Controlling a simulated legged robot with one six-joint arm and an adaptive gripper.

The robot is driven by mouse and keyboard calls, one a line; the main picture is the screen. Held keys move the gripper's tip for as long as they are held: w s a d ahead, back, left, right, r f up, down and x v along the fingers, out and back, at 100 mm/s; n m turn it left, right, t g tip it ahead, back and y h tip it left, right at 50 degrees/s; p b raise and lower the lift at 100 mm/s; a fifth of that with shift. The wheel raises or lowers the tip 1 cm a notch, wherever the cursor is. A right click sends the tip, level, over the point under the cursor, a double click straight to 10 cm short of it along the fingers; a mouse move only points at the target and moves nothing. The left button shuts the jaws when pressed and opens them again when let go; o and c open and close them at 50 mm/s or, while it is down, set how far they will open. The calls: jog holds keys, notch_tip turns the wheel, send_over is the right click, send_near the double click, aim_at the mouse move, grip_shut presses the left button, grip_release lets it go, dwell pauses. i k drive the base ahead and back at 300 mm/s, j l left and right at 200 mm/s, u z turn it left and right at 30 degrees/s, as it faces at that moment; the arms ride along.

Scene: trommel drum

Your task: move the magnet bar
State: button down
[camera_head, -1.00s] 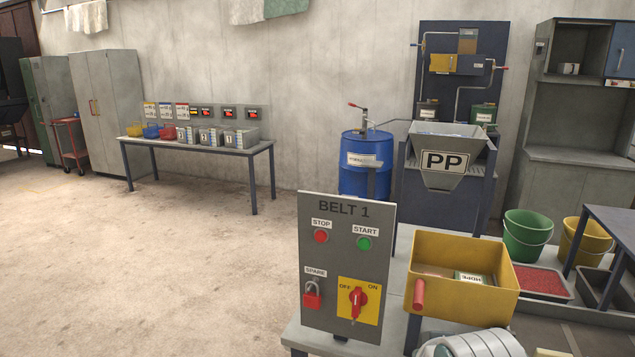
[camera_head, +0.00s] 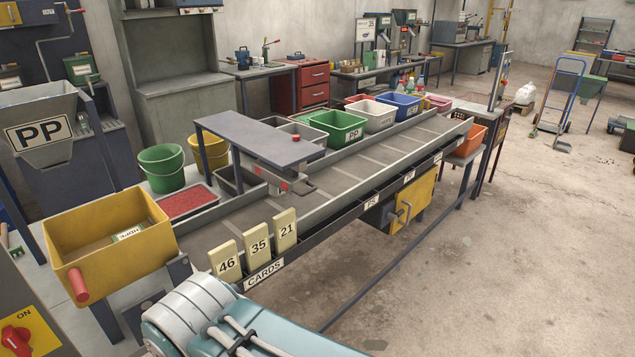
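A grey bar-like piece with red marks and a dark loop handle (camera_head: 290,183) sits over the conveyor, partly under a flat grey bridge (camera_head: 250,138). It may be the magnet bar, but I see no label on it to confirm this. The bridge hides its back part. My white and teal arm shows at the bottom edge, left of centre, in front of the belt's near end. My gripper is not in view.
The belt (camera_head: 370,157) runs away to the right, with green (camera_head: 338,128), white (camera_head: 373,115) and blue (camera_head: 400,105) bins behind it. Number cards (camera_head: 258,245) line its near edge. A yellow box (camera_head: 105,245) stands left.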

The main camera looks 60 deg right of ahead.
aim_at(290, 181)
jog(key=z, duration=1.7)
jog(key=i+l, duration=0.1)
jog(key=i, duration=0.25)
jog(key=i+l+u, duration=0.1)
jog(key=i, duration=0.25)
